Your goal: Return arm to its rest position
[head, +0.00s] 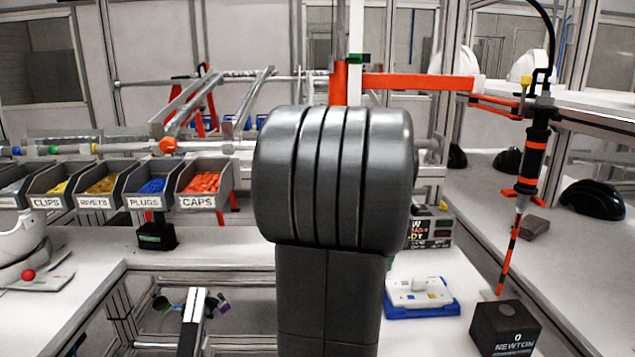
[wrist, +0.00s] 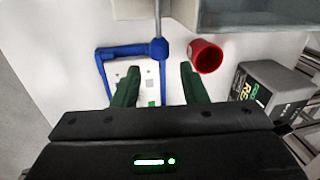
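My gripper (wrist: 160,68) shows in the wrist view with its two green fingers spread apart. No object shows between the fingertips. Beyond and below them are a blue frame (wrist: 103,72) and a white plate with small grey and green squares (wrist: 122,68). I cannot tell how far below the fingers they lie. In the head view, my dark grey arm fills the middle of the picture and hides what is behind it.
In the wrist view, a red cup (wrist: 207,57) and a grey lettered box (wrist: 268,88) stand at right. In the head view, labelled bins (head: 152,192) are at left, a blue-and-white fixture (head: 421,296) and a black NEWTON block (head: 505,328) at right. An orange-banded tool (head: 531,160) hangs above the block.

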